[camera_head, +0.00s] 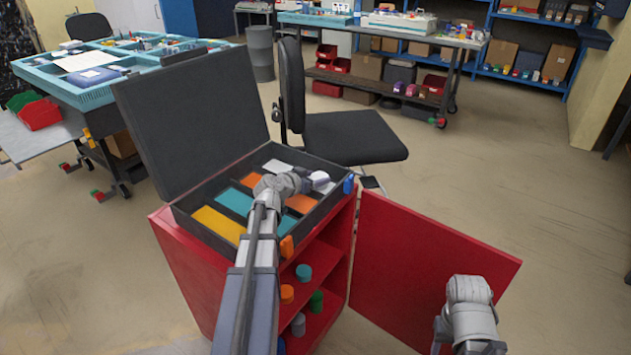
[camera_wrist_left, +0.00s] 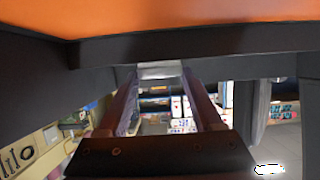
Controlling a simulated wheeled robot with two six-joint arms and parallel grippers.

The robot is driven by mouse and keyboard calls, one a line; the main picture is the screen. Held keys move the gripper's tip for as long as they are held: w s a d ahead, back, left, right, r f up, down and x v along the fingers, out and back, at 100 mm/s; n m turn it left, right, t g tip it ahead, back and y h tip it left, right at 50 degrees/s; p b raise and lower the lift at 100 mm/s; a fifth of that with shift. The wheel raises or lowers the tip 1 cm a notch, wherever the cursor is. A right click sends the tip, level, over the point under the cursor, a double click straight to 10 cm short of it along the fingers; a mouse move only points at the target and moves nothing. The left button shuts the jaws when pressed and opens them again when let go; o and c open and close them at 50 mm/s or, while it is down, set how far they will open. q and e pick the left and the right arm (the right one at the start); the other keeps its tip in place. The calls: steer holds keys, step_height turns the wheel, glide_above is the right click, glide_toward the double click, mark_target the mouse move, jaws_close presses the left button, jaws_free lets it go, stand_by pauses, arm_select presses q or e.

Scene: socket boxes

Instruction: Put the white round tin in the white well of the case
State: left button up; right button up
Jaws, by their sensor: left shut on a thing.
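The open black case (camera_head: 186,215) sits on a red cabinet. Its wells are coloured, with a white well (camera_head: 274,166) at the back, beyond teal, orange and yellow ones. My left gripper (camera_head: 321,183) is over the case's right end, near an orange well. It is shut on a small white thing, which I take to be the white round tin (camera_head: 319,175). In the left wrist view the tin (camera_wrist_left: 160,70) shows pale between the fingertips, close to the black case wall, with orange above. My right arm shows at the lower right; its fingertips are out of view.
The case's raised lid (camera_head: 190,120) stands at the left. The red cabinet (camera_head: 185,285) has an open door (camera_head: 420,270) at the right and coloured tins on its shelves. A black chair (camera_head: 355,138) stands close behind the case.

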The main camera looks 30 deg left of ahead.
arm_select(q)
steer(key=shift+f, duration=0.15)
steer(key=o, duration=1.5)
steer(key=shift+c, duration=0.2)
steer(key=shift+s+r, duration=0.3)
steer(key=shift+r, duration=0.1)
steer(key=p+v, duration=0.4)
steer(key=v, duration=0.6)
steer(key=shift+s, duration=0.15)
steer(key=shift+s+r+p, duration=0.15)
steer(key=shift+s+p, duration=0.15)
steer(key=shift+s, duration=0.2)
